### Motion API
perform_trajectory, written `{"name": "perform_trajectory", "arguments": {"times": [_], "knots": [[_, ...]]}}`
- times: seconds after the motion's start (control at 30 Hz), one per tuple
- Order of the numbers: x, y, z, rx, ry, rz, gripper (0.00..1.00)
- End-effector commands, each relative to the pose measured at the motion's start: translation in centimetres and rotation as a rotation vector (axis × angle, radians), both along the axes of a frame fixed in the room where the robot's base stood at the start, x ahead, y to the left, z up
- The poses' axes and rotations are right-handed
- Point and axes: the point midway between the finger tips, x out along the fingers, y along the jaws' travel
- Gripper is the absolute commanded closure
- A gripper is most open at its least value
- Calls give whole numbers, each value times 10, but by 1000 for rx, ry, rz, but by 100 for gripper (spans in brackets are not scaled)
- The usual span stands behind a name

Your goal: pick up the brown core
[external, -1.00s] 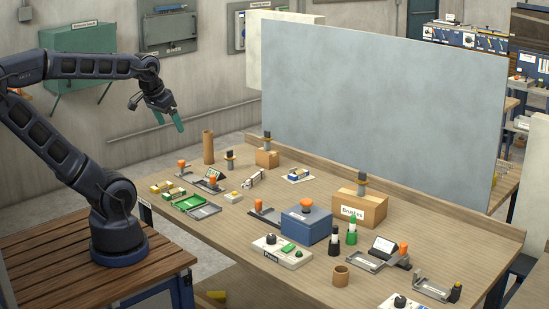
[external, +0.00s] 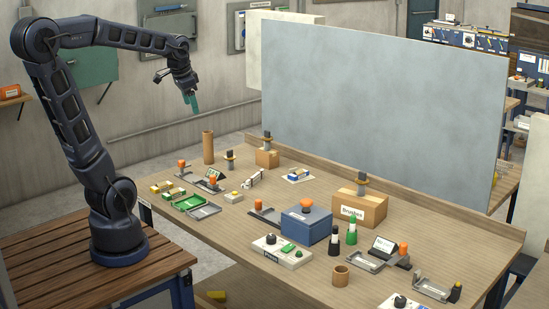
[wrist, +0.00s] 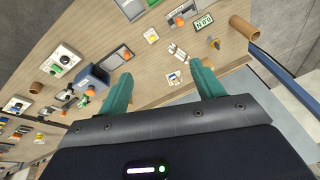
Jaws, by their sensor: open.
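Two brown tubes could be the brown core. A tall brown tube (external: 208,147) stands upright near the table's far left end; it also shows in the wrist view at the upper right (wrist: 244,27). A short, wide brown ring (external: 341,276) stands near the table's front edge, with its open top visible. My gripper (external: 191,103) is above the table's left end, up and slightly left of the tall tube and apart from it. In the wrist view, its green fingers (wrist: 160,87) are spread with nothing between them.
The wooden table (external: 240,235) carries a blue box (external: 306,227), a cardboard box (external: 358,209), bottles, trays and small parts. A large grey panel (external: 380,110) stands along the back edge. Air around my gripper is clear.

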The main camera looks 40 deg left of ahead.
Motion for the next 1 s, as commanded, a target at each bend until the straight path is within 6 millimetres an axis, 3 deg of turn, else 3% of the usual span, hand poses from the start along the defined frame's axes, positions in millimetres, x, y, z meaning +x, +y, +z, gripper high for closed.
{"name": "perform_trajectory", "arguments": {"times": [0.47, 0.77, 1.0], "knots": [[122, 74, -18, 88, 123, -295, 33], [190, 135, -53, 113, 193, -489, 33], [237, 191, -94, 118, 240, -647, 33]]}}
